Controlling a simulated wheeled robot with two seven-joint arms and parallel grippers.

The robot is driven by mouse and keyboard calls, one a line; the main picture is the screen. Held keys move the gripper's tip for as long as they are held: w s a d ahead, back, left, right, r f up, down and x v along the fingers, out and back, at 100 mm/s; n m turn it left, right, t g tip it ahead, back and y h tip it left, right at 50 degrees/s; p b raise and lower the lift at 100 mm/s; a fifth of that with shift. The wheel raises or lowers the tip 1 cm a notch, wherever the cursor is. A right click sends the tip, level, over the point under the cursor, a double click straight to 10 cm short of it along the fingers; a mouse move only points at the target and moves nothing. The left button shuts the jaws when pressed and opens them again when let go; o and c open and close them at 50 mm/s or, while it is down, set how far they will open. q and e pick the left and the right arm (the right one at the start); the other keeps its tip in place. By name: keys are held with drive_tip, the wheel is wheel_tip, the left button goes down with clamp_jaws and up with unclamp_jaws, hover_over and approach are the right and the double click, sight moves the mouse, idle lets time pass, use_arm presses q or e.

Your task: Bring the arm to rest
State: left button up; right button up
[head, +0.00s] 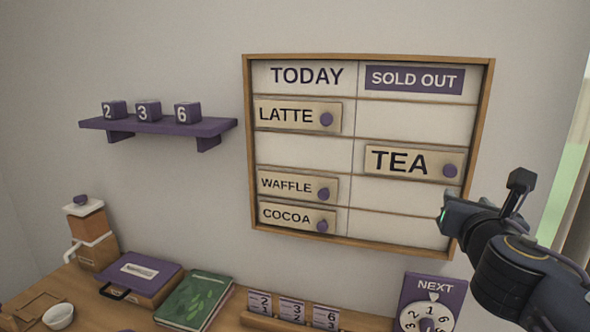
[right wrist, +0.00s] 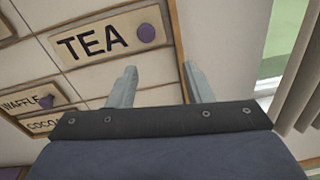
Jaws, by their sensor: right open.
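My right gripper (head: 443,213) is in front of the lower right edge of the menu board, and its arm comes in from the right. In the right wrist view its two fingers (right wrist: 158,85) are apart with nothing between them. The menu board (head: 400,198) hangs on the wall. The TEA plate (head: 412,162) is in the SOLD OUT column, apart from the gripper. The LATTE plate (head: 297,116), WAFFLE plate (head: 297,187) and COCOA plate (head: 297,217) are in the TODAY column. My left gripper is not in view.
A purple shelf (head: 160,126) with number cubes is on the wall at left. On the wooden counter (head: 80,290) stand a grinder (head: 92,235), a purple case (head: 140,276), a green book (head: 195,298), a number holder (head: 290,318) and a NEXT dial (head: 430,300) below my right arm.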

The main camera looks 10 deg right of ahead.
drive_tip(key=s+a+f+m+g+y, duration=0.1)
drive_tip(key=s+f+m+g+y, duration=0.1)
drive_tip(key=s+f+m+g, duration=0.55)
drive_tip(key=s+a+f+m+y, duration=0.15)
drive_tip(key=s+f+m, duration=0.35)
drive_tip(key=f+m, duration=0.6)
drive_tip(key=s+a+f+m+g+y, duration=0.2)
drive_tip(key=s+a+f+m+y, duration=0.5)
drive_tip(key=s+a+f+m, duration=0.2)
drive_tip(key=a+m, duration=0.2)
drive_tip(key=m, duration=0.2)
drive_tip(key=shift+g, duration=0.35)
